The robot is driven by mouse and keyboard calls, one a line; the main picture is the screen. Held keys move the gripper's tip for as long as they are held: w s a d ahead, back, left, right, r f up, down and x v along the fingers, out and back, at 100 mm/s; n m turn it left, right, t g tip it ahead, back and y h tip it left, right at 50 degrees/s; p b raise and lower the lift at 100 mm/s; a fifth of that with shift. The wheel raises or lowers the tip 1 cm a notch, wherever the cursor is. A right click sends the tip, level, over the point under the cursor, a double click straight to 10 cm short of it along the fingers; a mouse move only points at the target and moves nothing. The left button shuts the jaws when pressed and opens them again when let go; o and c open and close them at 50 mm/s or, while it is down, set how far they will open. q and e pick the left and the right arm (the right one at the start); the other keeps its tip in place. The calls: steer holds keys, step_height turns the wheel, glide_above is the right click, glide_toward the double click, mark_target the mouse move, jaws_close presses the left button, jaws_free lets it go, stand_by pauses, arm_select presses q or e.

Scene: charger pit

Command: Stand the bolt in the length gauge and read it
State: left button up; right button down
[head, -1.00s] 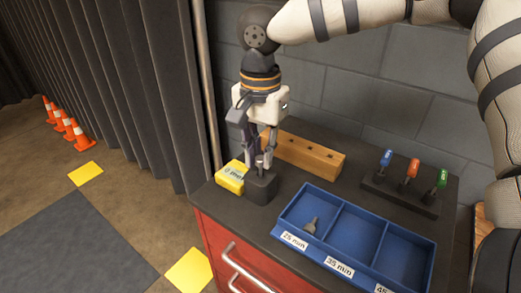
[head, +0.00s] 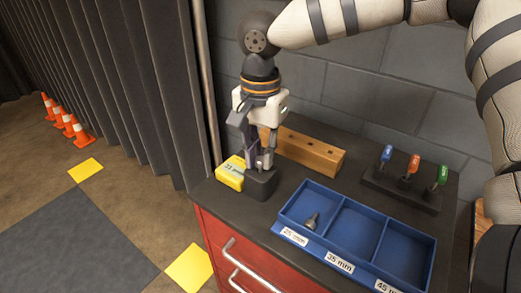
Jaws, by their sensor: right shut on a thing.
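The length gauge is a black block (head: 261,184) with a yellow display (head: 230,173) on its left, at the front left of the bench top. The display shows dark characters too small to read surely. My right gripper (head: 261,162) reaches down from above and is shut on a grey bolt (head: 262,160) right over the block. The bolt looks upright with its lower end at or in the block's top; the fingers partly hide it, so I cannot tell how deep. My left gripper is not in view.
A blue tray (head: 337,207) has three compartments labelled 25 mm, 35 mm and 45; another bolt (head: 312,220) lies in the 25 mm one. A wooden block with holes (head: 310,154) stands behind.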

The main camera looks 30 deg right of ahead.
mark_target(261, 159)
steer(key=shift+f, duration=0.65)
steer(key=c, duration=1.4)
jaws_free()
steer(key=shift+c, duration=0.2)
step_height(261, 159, up, 12)
